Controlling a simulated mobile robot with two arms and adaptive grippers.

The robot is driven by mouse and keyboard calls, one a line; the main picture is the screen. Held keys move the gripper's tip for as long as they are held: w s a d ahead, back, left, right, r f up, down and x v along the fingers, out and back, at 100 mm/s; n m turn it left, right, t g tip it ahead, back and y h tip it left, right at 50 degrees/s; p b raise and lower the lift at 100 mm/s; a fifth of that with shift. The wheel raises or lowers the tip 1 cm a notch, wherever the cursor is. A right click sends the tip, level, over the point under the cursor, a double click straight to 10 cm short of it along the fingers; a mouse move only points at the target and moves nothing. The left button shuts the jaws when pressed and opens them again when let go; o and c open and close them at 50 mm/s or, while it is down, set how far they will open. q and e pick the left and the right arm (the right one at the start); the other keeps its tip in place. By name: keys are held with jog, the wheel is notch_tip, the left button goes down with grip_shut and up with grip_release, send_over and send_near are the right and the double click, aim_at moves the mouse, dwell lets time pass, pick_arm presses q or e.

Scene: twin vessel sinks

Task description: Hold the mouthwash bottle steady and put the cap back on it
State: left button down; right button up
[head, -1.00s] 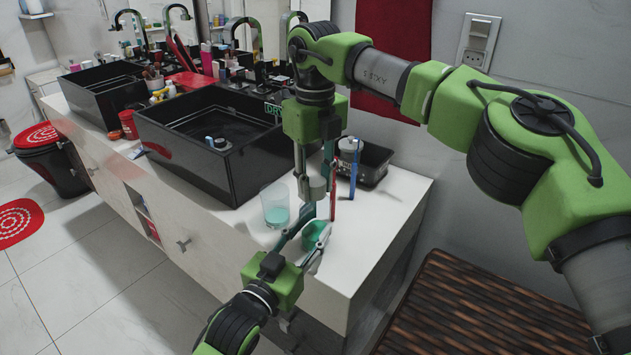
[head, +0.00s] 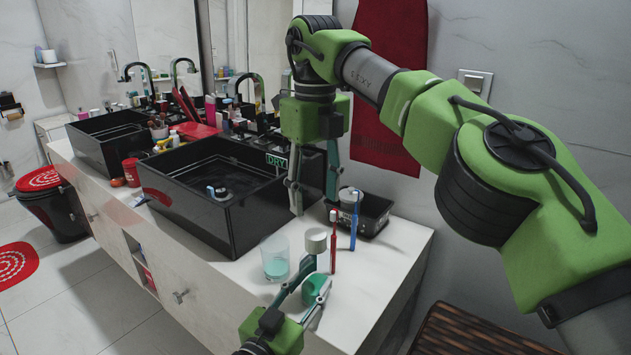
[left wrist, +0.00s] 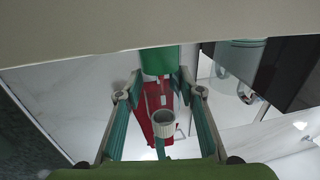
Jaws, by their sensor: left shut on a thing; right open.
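The mouthwash bottle shows green in its lower part (head: 318,287) and stands on the counter near its front right corner. My left gripper (head: 307,287) is shut on it from the front. In the left wrist view the bottle's green part (left wrist: 160,60) shows between the fingers. The pale grey cap (head: 316,238) is right above the green part, in line with it; it also shows in the left wrist view (left wrist: 163,123). The stretch between cap and green part is hard to make out, so I cannot tell how firmly the cap sits. My right gripper (head: 314,200) is open and empty above the cap.
A glass with teal liquid (head: 275,262) stands just left of the bottle. A red toothbrush (head: 334,245) stands close on the right, with a blue one (head: 354,225) by a black tray (head: 374,215) behind. A black sink (head: 225,225) lies left.

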jog(key=shift+r, duration=1.25)
jog(key=shift+s, duration=0.1)
pick_arm(q)
jog(key=c, duration=1.3)
grip_release()
jog(key=v, duration=1.2)
